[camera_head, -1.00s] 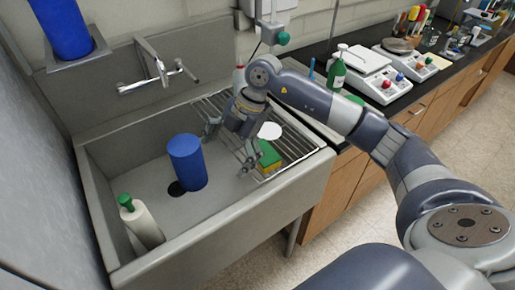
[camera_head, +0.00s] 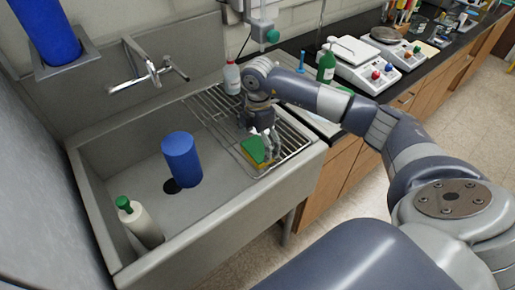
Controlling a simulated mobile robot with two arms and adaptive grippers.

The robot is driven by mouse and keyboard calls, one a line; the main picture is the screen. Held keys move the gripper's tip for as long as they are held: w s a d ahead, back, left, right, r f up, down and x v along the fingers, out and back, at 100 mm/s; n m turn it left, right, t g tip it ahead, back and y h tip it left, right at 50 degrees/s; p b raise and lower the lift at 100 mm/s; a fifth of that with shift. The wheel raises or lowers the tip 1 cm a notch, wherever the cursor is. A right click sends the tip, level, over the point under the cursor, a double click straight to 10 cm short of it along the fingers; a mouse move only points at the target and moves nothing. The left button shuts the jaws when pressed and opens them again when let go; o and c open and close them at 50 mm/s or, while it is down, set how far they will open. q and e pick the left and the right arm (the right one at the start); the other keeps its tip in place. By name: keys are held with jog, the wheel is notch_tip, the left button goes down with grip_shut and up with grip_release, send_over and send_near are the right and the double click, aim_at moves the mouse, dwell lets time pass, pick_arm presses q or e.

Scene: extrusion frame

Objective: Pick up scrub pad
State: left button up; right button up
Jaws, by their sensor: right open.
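The scrub pad (camera_head: 253,149), green on top with a yellow side, lies on the wire rack over the right part of the sink. My right gripper (camera_head: 268,152) reaches down over the rack at the pad's right end, with its fingers apart. The fingers cover part of the pad, and I cannot tell whether they touch it. My left gripper is not in view.
The wire rack (camera_head: 212,108) spans the right side of the grey sink (camera_head: 215,205). A blue cylinder (camera_head: 182,158) and a white bottle with a green cap (camera_head: 142,224) are in the basin. A small bottle (camera_head: 232,78) stands behind the rack. Balances (camera_head: 357,62) stand on the black counter.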

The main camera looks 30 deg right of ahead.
aim_at(258, 148)
jog(key=shift+w+f+p, duration=0.1)
jog(key=shift+f+p, duration=0.3)
jog(key=shift+f, duration=1.15)
jog(key=shift+c, duration=0.6)
jog(key=c, duration=0.7)
jog(key=shift+r, duration=0.1)
